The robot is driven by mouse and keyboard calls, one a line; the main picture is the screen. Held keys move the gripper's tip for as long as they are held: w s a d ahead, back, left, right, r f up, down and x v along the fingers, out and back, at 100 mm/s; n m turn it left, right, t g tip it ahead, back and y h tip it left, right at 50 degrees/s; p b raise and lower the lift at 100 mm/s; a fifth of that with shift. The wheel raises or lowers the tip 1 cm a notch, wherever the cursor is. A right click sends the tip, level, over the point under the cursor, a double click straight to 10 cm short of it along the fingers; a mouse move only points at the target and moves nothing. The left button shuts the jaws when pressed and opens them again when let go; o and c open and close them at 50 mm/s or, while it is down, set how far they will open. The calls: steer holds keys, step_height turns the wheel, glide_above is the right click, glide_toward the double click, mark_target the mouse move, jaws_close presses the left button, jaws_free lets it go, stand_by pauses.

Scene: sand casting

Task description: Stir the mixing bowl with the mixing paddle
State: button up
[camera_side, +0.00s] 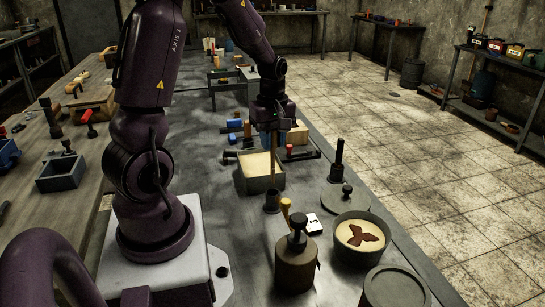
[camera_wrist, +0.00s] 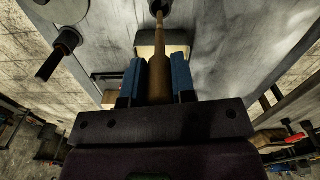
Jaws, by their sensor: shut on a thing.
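My gripper (camera_side: 272,118) is shut on the wooden mixing paddle (camera_side: 274,155) and holds it upright, shaft pointing down. In the wrist view the paddle (camera_wrist: 159,60) sits between the two blue fingers of my gripper (camera_wrist: 160,78). The paddle's lower end is inside a small dark cup (camera_side: 272,203), so that end is hidden. The mixing bowl (camera_side: 339,257) is a round grey bowl at the front right, apart from the paddle. It holds pale sand with a reddish-brown, butterfly-shaped patch on top.
A square box of pale sand (camera_side: 245,184) stands just behind the cup. A round lid (camera_side: 335,202) with a dark handle, a lidded brown pot (camera_side: 296,269), a white card (camera_side: 313,223) and a grey round container (camera_side: 396,288) surround the bowl. The tiled floor lies right.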

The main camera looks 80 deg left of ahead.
steer(key=shift+w+d+r, duration=0.9)
steer(key=shift+w+d, duration=2.85)
steer(key=shift+d, duration=1.25)
steer(key=shift+w+d+r, duration=0.9)
steer(key=shift+w+d, duration=2.85)
steer(key=shift+d, duration=1.25)
step_height(320, 180, down, 10)
steer(key=shift+r, duration=0.2)
